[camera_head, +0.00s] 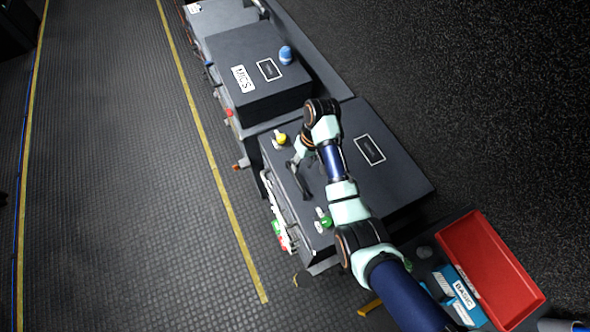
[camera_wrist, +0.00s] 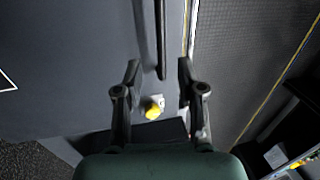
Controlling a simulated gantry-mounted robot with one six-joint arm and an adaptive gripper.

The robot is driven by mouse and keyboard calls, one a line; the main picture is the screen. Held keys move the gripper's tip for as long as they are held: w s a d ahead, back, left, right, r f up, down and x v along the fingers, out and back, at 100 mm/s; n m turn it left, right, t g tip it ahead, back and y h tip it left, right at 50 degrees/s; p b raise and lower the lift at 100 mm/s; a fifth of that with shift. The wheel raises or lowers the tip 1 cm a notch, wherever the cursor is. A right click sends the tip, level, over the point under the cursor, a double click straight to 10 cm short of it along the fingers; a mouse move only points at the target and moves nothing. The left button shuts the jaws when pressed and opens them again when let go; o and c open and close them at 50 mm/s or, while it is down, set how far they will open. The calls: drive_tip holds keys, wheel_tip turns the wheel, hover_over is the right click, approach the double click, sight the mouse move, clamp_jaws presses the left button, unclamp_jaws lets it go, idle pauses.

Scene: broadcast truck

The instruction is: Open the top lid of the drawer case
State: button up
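The drawer case (camera_head: 400,180) is a dark grey box under my arm. Its broad flat top lid (camera_wrist: 70,60) looks shut and fills the left of the wrist view. A long dark handle bar (camera_wrist: 161,40) runs along the lid near its edge. My gripper (camera_head: 297,164) is over the case near that edge. In the wrist view my gripper (camera_wrist: 159,68) is open, with its two fingers apart. The near end of the bar appears between and just beyond the fingertips; I cannot tell whether they touch it. My arm hides part of the lid.
A yellow knob (camera_head: 281,138) and a green knob (camera_head: 325,221) sit on the case top near its edge. A dark MICS case (camera_head: 255,60) with a blue item (camera_head: 286,55) stands beyond. A red bin (camera_head: 485,265) is at lower right. Floor (camera_head: 130,200) at left is clear.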

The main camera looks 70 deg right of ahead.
sight(297, 179)
drive_tip(key=f, duration=0.2)
drive_tip(key=a+f+b, duration=0.1)
drive_tip(key=f, duration=0.4)
drive_tip(key=shift+w+a+f, duration=0.25)
drive_tip(key=shift+w+f, duration=0.05)
drive_tip(key=shift+w, duration=0.05)
clamp_jaws()
